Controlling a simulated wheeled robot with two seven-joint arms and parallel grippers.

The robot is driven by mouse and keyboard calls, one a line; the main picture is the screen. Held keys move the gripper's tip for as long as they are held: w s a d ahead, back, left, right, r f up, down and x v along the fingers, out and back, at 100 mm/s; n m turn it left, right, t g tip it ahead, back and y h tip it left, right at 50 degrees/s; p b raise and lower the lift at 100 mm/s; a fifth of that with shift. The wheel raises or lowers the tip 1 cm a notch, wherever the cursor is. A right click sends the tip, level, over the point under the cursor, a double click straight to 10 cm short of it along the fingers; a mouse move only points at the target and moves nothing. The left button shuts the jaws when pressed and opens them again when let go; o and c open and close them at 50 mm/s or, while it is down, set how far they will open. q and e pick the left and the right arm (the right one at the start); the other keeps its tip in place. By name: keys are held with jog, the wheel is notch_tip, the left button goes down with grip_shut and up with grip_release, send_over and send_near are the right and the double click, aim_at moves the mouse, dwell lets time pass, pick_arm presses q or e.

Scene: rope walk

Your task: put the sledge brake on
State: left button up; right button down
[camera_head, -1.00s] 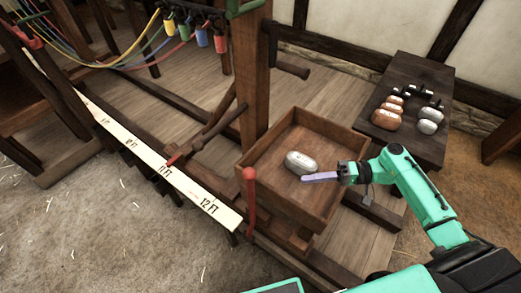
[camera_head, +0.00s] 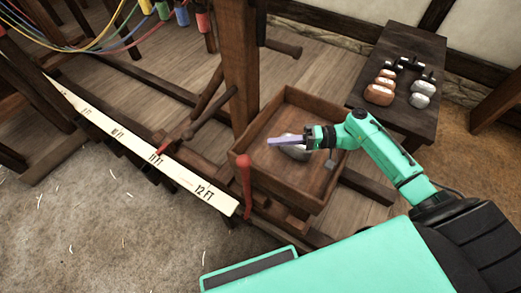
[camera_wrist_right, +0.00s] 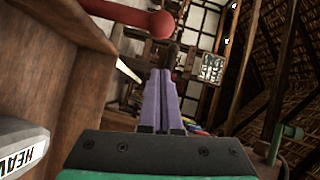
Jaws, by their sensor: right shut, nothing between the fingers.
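The red lever (camera_head: 244,178), which looks like the sledge brake, stands about upright at the front left corner of the wooden box (camera_head: 321,197). Its rounded red end also shows in the right wrist view (camera_wrist_right: 161,24). My right gripper (camera_head: 270,141) is shut and empty, its lilac fingers pointing left over the box. In the wrist view the shut fingers (camera_wrist_right: 163,75) point towards the lever, apart from it. A grey weight (camera_head: 296,153) lies in the box, partly hidden under the gripper. My left gripper is out of view.
A dark bench (camera_head: 412,50) holds several brown and grey weights behind the box. A wooden post (camera_head: 240,75) rises behind the box's left side. A white scale (camera_head: 160,165) marked in feet runs left of the lever. Open floor lies at the front left.

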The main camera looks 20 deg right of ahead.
jog(key=a, duration=0.3)
jog(key=s+a+p, duration=0.1)
jog(key=a, duration=0.1)
jog(key=shift+a+f, duration=0.15)
jog(key=shift+f, duration=0.25)
jog(key=shift+a+f, duration=0.15)
jog(key=shift+a, duration=0.05)
jog(key=shift+s, duration=0.1)
